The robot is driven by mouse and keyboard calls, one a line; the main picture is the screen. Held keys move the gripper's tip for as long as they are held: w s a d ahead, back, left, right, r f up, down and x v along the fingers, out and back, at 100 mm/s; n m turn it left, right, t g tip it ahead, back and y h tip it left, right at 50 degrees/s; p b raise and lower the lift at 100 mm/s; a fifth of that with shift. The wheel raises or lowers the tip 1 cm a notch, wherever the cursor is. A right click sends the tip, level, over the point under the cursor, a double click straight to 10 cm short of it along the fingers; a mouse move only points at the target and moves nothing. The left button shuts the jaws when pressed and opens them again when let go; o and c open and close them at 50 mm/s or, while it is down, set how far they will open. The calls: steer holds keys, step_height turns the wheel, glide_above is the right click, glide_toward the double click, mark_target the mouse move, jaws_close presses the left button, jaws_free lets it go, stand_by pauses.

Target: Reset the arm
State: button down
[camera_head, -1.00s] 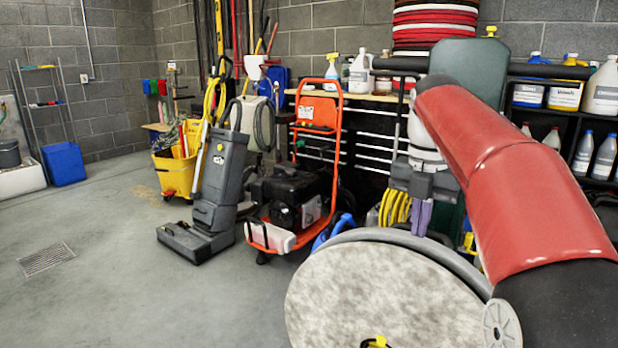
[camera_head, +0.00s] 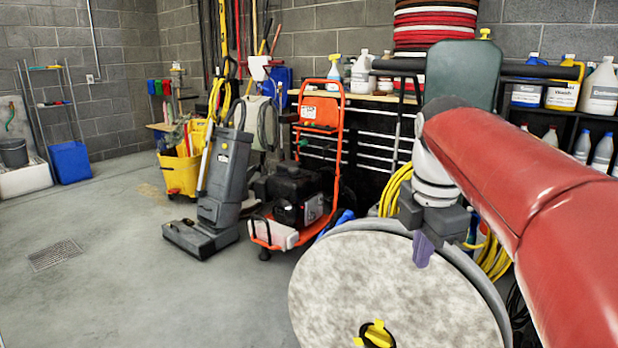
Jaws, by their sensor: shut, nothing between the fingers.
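My red arm reaches in from the right edge and ends in a white and black wrist. My gripper (camera_head: 423,258) hangs below the wrist with its purple fingers pointing down. The fingers are together with nothing between them. In the picture they overlap the upper right part of a large round, pale grey fuzzy pad (camera_head: 385,290) in the foreground. I cannot tell how far the fingers are from the pad. A black and yellow centre piece (camera_head: 376,334) shows at the pad's bottom.
An orange-framed machine (camera_head: 320,110) and a grey upright floor cleaner (camera_head: 221,185) stand left of the pad. A yellow mop bucket (camera_head: 180,173) is behind them. Stacked red, black and white pads (camera_head: 437,28) and bottles (camera_head: 562,88) line the back. Floor at left is clear.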

steer(key=s+a+f+m+t, duration=0.1)
steer(key=s+f+m+t, duration=0.1)
steer(key=s+f+m, duration=0.5)
steer(key=s+a+f+m+t, duration=0.1)
steer(key=s+f+m, duration=0.6)
steer(key=m, duration=0.7)
steer(key=shift+s+a+f+t, duration=0.3)
steer(key=shift+s+t, duration=0.2)
steer(key=shift+s, duration=0.35)
